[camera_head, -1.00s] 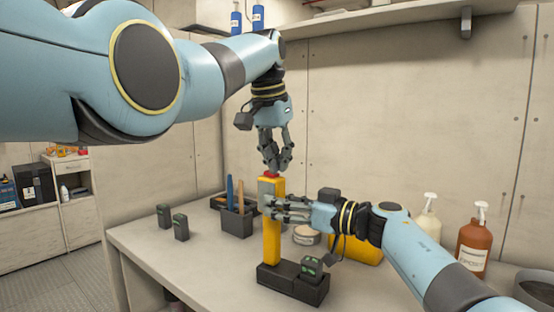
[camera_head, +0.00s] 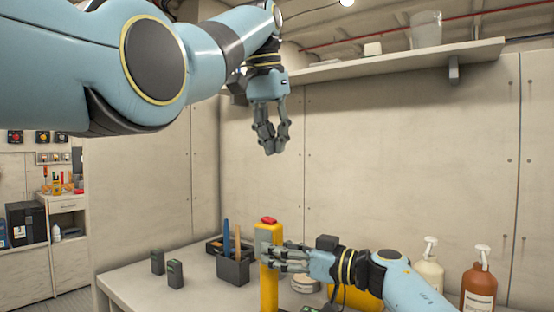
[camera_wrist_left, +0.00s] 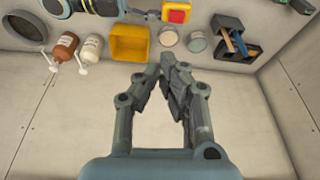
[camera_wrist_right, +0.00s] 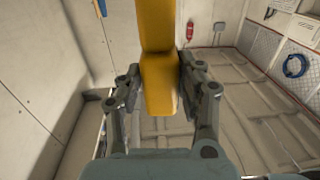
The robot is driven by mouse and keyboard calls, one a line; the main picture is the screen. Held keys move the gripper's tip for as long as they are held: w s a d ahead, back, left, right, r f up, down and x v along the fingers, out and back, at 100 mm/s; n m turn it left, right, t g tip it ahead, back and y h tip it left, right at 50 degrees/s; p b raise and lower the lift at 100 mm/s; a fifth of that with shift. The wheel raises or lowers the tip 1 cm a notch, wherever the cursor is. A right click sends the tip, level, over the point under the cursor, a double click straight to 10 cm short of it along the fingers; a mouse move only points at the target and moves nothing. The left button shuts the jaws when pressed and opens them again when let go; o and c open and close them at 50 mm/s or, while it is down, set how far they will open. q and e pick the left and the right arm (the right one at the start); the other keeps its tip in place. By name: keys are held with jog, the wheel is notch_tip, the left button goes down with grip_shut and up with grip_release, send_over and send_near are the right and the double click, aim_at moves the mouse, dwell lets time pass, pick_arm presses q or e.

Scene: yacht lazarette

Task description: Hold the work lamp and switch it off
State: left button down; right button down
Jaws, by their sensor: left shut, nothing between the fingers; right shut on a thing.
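The work lamp (camera_head: 268,282) is an upright yellow bar with a red button (camera_head: 268,220) on its top. Its lower end is cut off in the head view. My right gripper (camera_head: 265,250) is shut around the lamp's upper part, coming from the right. In the right wrist view the yellow lamp body (camera_wrist_right: 160,85) lies between the fingers. My left gripper (camera_head: 272,148) is shut and empty, pointing down, well above the button and apart from it. In the left wrist view the red button (camera_wrist_left: 177,16) shows beyond the fingertips. I cannot tell whether the lamp is lit.
A dark tool caddy (camera_head: 233,270) and small dark blocks (camera_head: 175,274) stand left of the lamp. A yellow bin (camera_wrist_left: 130,44), a white bottle (camera_head: 430,275) and a brown bottle (camera_head: 479,288) stand to the right. A wall shelf (camera_head: 400,65) hangs above.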

pick_arm(q)
jog(key=shift+r, duration=0.15)
jog(key=shift+w+a+r+y, duration=0.25)
jog(key=shift+a+y, duration=0.05)
jog(key=shift+a, duration=0.3)
send_near(271, 218)
jog(key=x, duration=0.3)
jog(key=w+x, duration=0.1)
jog(key=x, duration=0.1)
jog(key=shift+d+f, duration=0.1)
jog(key=shift+d, duration=0.2)
jog(key=shift+w+a+f, duration=0.1)
jog(key=shift+a+f, duration=0.05)
jog(key=shift+f, duration=0.5)
jog(key=shift+w+a+f, duration=0.1)
jog(key=shift+a+f, duration=0.05)
jog(key=shift+f, duration=0.1)
